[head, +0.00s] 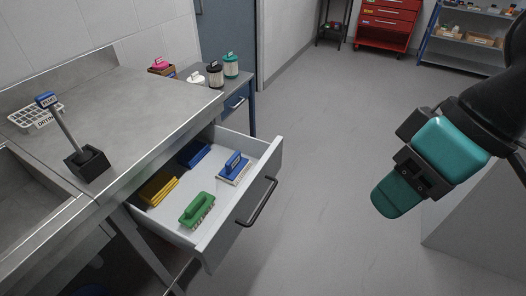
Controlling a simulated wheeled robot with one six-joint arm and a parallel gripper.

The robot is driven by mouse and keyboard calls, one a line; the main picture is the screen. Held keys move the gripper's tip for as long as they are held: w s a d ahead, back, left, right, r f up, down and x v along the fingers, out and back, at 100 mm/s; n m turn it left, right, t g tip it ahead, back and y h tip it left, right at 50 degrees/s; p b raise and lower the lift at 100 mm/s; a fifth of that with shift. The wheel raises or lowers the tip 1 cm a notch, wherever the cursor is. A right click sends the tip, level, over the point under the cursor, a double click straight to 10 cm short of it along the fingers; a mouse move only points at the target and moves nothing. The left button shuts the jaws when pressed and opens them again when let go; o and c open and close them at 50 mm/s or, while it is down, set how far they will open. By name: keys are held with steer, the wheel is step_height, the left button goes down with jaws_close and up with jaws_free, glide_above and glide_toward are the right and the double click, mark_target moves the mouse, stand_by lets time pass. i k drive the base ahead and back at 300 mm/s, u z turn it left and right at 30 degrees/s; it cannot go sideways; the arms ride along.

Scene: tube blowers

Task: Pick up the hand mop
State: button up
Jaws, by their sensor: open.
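An open drawer (257,165) under the counter holds several cleaning tools. One has a blue handle over a white pad (234,168) and looks most like the hand mop; its label is too small to read. A green brush (197,209) lies in front, a yellow block (158,188) at the left and a dark blue block (194,154) at the back. My gripper (388,203), teal and black, is in the air at the right, well apart from the drawer. It is open and empty; the gap between its fingers is hard to see.
A grey counter (150,98) bears a stick tool in a black holder (87,163) and a white rack (36,114). A side table (241,91) behind holds jars. The drawer handle (262,203) juts toward clear floor. A red cabinet (387,24) and shelves (462,50) stand far back.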

mark_target(232, 170)
steer(key=u, duration=0.2)
steer(key=i, duration=1)
steer(key=u, duration=0.75)
